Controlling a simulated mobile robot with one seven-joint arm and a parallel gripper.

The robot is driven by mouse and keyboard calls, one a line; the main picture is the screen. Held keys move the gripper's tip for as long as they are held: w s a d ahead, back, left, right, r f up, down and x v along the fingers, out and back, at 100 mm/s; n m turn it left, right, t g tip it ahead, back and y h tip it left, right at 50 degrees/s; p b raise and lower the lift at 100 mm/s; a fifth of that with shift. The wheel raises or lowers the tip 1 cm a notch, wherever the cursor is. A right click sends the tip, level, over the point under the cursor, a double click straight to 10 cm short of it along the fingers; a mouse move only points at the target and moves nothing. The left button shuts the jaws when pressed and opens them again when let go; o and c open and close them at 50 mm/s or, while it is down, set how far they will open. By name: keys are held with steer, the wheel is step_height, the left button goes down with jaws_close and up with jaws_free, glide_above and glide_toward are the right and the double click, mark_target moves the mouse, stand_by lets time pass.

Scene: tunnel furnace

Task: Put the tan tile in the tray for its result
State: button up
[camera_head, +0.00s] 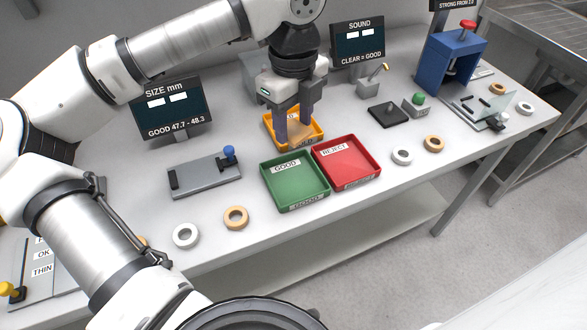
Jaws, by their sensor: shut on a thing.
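My gripper (296,126) points down over the yellow-orange tray (319,128) at the back of the tray group. It is shut on the tan tile (299,134), which shows low between the fingers, tilted. I cannot tell whether the tile touches the tray. The fingers hide much of this tray and its label. The green tray (295,184), marked GOOD, stands in front and is empty. The red tray (347,163), marked REJECT, stands to its right and is empty. The size screen (172,108) reads GOOD 47.7 - 48.3; its two value boxes are unreadable.
A grey gauge with a blue knob (205,175) lies left of the trays. White and tan rings lie along the front edge, such as a tan ring (236,217) and a white ring (402,156). The sound screen (358,50), a black pad (388,115) and a blue press (450,62) stand right.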

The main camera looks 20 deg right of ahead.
mark_target(294, 181)
step_height(294, 181, down, 13)
steer(key=shift+p, duration=1.05)
steer(key=shift+f, duration=0.3)
steer(key=shift+f+b, duration=0.25)
steer(key=shift+b, duration=0.1)
steer(key=o, duration=1)
steer(key=shift+r, duration=0.1)
steer(key=shift+r+p, duration=0.25)
steer(key=shift+p, duration=0.15)
step_height(294, 181, up, 12)
steer(key=shift+f+b, duration=0.1)
steer(key=shift+b, duration=0.95)
